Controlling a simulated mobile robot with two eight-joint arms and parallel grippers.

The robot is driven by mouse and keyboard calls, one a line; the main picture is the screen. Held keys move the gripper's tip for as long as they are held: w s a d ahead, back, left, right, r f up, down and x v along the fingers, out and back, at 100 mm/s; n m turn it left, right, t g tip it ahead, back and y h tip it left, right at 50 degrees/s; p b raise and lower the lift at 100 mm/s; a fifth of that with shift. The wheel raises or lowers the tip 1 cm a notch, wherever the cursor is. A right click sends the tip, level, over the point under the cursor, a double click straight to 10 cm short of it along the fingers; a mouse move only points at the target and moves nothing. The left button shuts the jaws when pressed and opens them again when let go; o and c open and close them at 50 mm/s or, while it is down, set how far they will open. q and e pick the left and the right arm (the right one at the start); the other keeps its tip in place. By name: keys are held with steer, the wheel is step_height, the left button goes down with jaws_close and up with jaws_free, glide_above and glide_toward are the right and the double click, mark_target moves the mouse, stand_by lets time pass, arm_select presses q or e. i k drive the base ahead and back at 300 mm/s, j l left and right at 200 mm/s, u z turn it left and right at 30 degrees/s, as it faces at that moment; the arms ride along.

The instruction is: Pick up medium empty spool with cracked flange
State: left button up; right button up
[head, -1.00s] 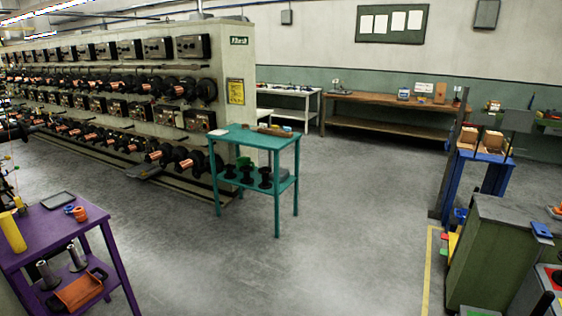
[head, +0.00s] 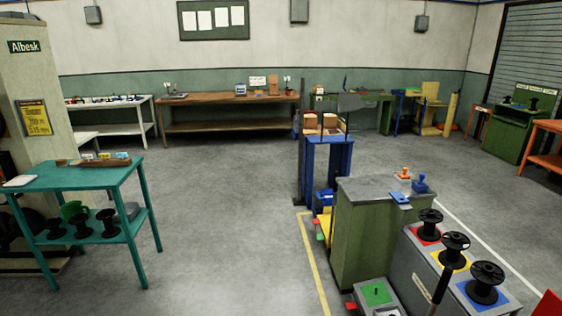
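Several empty black spools are in view. Three stand on a grey stand at the lower right: one on a red square (head: 430,224), one on a yellow square (head: 454,248) and one on a blue square (head: 486,281). Small black spools (head: 80,225) also stand on the lower shelf of the teal table (head: 140,213) at the left. I cannot make out a cracked flange on any spool at this distance. Neither of my grippers shows in the head view.
A green cabinet with a grey top (head: 360,235) stands beside the grey stand. A blue table (head: 330,165) with boxes is behind it. A wooden bench (head: 230,125) runs along the back wall. Open grey floor (head: 225,220) lies between the teal table and the yellow floor line (head: 315,265).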

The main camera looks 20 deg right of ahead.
mark_target(455, 241)
steer(key=i+z, duration=0.3)
steer(key=i, duration=0.45)
steer(key=i+j+z, duration=0.1)
steer(key=i+z, duration=0.15)
steer(key=i, duration=0.55)
steer(key=i+l+z, duration=0.15)
steer(key=i+z, duration=1.05)
steer(key=i+l+z, duration=0.15)
steer(key=i, duration=0.15)
steer(key=i+l+z, duration=0.1)
steer(key=i, duration=0.2)
